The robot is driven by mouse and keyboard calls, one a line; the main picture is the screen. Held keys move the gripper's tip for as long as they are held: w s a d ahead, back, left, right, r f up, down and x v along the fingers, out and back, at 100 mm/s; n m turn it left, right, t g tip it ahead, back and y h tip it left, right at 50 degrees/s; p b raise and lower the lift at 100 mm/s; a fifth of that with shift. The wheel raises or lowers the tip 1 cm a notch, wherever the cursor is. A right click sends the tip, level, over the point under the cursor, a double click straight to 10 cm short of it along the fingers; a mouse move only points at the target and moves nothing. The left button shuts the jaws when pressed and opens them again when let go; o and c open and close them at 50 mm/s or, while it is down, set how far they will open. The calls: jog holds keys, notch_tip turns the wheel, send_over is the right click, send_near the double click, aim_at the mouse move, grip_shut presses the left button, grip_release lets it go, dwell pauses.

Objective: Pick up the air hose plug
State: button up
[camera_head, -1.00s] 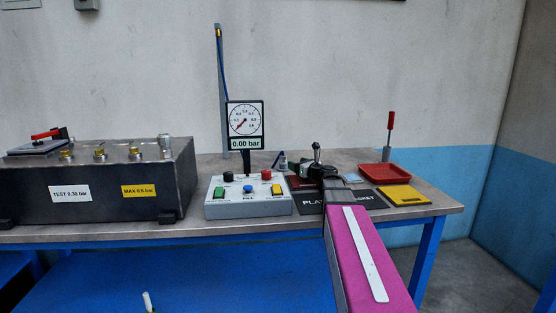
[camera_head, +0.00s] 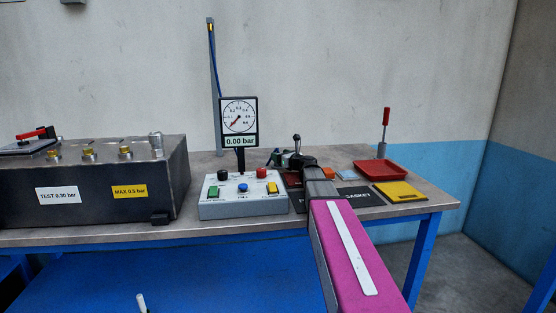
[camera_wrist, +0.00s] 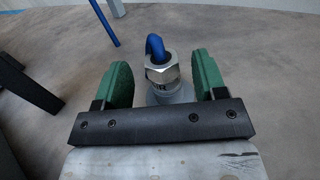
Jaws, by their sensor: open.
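The air hose plug (camera_wrist: 161,70) is a silvery hex fitting with a blue hose (camera_wrist: 155,45) bending out of its top; it stands on a grey round base in the wrist view. My gripper (camera_wrist: 162,78) is open, with one green finger pad on each side of the plug and a visible gap on both sides. In the head view my gripper (camera_head: 289,159) is small and dark at the back of the bench, beside the control box. The plug is too small and partly hidden there to make out clearly.
The bench (camera_head: 432,204) carries a control box (camera_head: 243,207) with a gauge (camera_head: 239,118), a large dark test tank (camera_head: 90,195), a red tray (camera_head: 381,169) and a yellow pad (camera_head: 401,191). A post with a blue hose (camera_head: 216,70) rises behind the gauge.

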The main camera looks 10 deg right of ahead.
jog(key=x, duration=0.4)
jog(key=shift+w+d, duration=0.1)
jog(key=shift+d, duration=0.05)
jog(key=c, duration=1.1)
jog(key=shift+r, duration=0.1)
